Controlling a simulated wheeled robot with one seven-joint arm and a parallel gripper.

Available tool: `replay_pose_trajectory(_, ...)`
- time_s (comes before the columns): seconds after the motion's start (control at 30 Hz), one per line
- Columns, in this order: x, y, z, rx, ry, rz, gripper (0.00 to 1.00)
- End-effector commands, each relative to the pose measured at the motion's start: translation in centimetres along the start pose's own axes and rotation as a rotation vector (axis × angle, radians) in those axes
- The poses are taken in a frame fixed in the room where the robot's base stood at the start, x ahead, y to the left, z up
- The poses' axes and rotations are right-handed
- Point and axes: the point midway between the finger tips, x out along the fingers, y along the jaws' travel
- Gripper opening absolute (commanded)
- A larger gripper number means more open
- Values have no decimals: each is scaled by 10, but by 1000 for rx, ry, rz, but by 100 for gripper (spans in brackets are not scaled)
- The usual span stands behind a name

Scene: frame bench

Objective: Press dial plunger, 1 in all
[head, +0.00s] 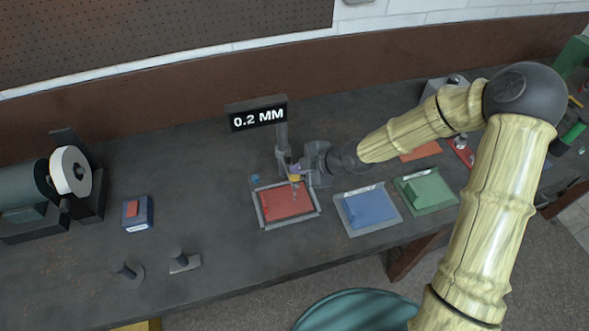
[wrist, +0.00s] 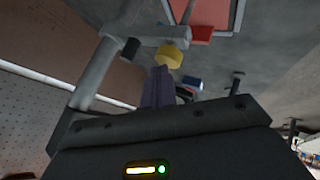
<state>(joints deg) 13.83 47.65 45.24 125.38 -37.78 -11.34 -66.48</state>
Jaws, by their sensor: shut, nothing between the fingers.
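The dial gauge stand has a grey post (head: 282,137) with a display (head: 257,117) reading "0.2 MM". A yellow knob (head: 294,178), seemingly the plunger's cap, sits below the stand's arm, over a red plate (head: 285,202) in a grey frame. In the wrist view the yellow knob (wrist: 168,56) is beside a grey bracket (wrist: 155,36) from the post. My gripper (wrist: 160,72) is shut and empty, its purple fingertips right at the knob. I cannot tell whether they touch it. In the head view my gripper (head: 293,170) is small and partly merged with the stand.
A blue plate (head: 368,208) and a green plate (head: 427,190) lie in trays to the right. A blue block with a red top (head: 137,212), two small posts (head: 181,259) and a motor-like machine (head: 55,185) stand left. The bench's front middle is clear.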

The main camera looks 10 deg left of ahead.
Motion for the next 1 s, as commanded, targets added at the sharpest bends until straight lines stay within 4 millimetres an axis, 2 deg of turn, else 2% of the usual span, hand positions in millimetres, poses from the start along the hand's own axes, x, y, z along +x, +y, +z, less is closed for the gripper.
replay_pose_trajectory(0.4,-16,12,-11,0,0,0,0)
replay_pose_trajectory(0.83,-18,13,-13,0,0,0,0)
replay_pose_trajectory(1.0,-27,20,-20,0,0,0,0)
